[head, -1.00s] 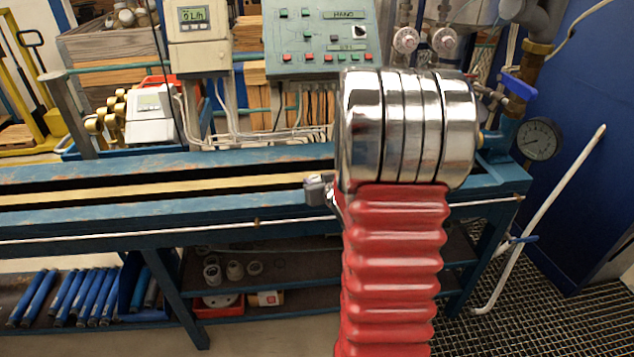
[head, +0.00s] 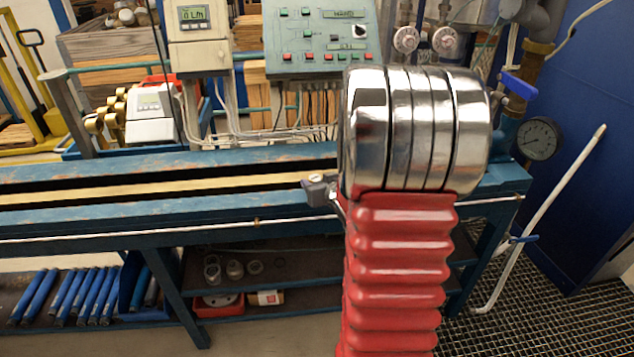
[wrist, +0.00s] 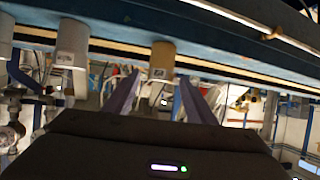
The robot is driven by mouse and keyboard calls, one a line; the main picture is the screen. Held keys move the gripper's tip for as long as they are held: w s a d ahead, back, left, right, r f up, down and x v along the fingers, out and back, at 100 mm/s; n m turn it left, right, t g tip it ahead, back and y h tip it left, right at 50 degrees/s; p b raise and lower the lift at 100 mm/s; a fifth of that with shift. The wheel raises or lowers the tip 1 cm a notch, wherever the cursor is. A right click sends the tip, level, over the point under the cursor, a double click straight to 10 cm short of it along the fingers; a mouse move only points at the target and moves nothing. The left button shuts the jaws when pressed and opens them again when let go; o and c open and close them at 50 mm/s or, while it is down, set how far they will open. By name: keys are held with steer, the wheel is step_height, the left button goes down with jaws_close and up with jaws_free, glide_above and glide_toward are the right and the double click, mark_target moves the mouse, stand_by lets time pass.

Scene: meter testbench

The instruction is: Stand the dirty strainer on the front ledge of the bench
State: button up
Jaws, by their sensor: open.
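The wrist view looks upside down, with the bench at its top. My gripper (wrist: 159,76) is open there, with two dark purple-grey fingers reaching from the black body. A tan-brown cylinder with a small label (wrist: 162,58), by its colour likely the dirty strainer, shows between the fingertips. I cannot tell whether it is within their reach; no contact shows. Its base is at the bench's rails. The front ledge is the blue beam (wrist: 215,25) with a white pipe along it.
In the wrist view a paler labelled cylinder (wrist: 72,62) stands beside the tan one, with another at the left edge. In the head view the bench's front rail (head: 150,222) is clear left of my arm. A control box (head: 318,45) stands behind; a gauge (head: 540,138) is at right.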

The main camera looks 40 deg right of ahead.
steer(key=v, duration=1)
steer(key=shift+s, duration=0.15)
steer(key=shift+a+r, duration=0.1)
steer(key=shift+a, duration=0.05)
stand_by(0.5)
steer(key=s+a+r+n+g, duration=0.1)
steer(key=a+r+g, duration=0.35)
steer(key=a, duration=0.85)
steer(key=s+a+r+n+g+y, duration=0.1)
steer(key=s+a+y, duration=0.1)
steer(key=s+a, duration=0.4)
steer(key=s+a+r+n+y, duration=0.1)
steer(key=s+a, duration=0.5)
steer(key=a, duration=0.7)
steer(key=shift+n+g+y, duration=0.35)
steer(key=shift+n+y, duration=0.45)
steer(key=shift+y, duration=0.2)
